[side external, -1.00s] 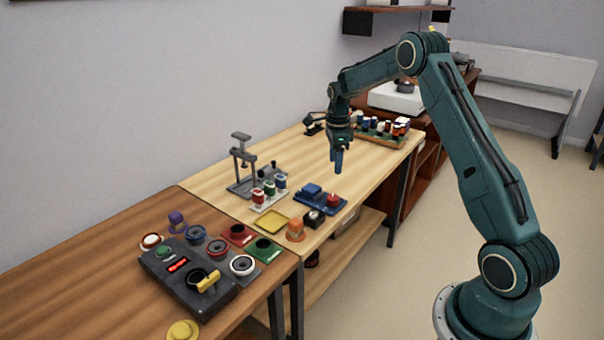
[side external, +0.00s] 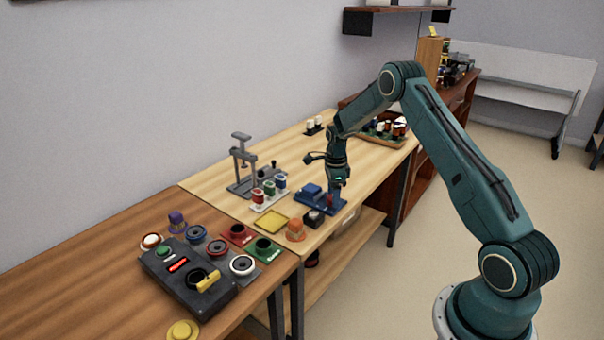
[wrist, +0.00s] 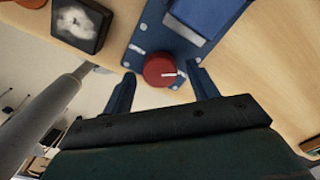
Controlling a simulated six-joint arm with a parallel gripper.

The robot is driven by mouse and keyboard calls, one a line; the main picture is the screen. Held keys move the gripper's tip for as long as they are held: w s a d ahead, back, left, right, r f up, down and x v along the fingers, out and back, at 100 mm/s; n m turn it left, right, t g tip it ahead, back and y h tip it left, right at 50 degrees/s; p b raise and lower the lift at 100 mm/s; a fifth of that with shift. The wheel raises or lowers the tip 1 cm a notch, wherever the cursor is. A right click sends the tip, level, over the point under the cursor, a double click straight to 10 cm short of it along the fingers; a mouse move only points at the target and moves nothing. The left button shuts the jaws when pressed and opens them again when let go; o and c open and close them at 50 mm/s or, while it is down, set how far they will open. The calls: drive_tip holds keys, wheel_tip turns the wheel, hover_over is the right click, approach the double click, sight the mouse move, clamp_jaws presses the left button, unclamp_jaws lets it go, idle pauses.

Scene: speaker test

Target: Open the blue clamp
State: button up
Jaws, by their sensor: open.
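The blue clamp (side external: 311,190) sits on the light wooden table near its right edge. In the wrist view its blue base (wrist: 150,38) shows at the top, with a red round knob (wrist: 160,70) bearing a white mark. My gripper (side external: 336,200) is low over the knob end of the clamp and hides the knob in the side view. In the wrist view my gripper (wrist: 161,73) is open, with one blue finger on each side of the knob. I cannot tell whether the fingers touch it.
A black box with a white dial (wrist: 80,24) stands close beside the clamp. A grey press (side external: 243,165) and a stand of coloured capped items (side external: 269,190) are to the left. A dark control box (side external: 187,278) is on the nearer table. The table behind the clamp has free room.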

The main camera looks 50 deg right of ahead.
drive_tip(key=shift+f, duration=0.1)
drive_tip(key=shift+c, duration=0.2)
drive_tip(key=c, duration=1)
drive_tip(key=shift+o, duration=0.2)
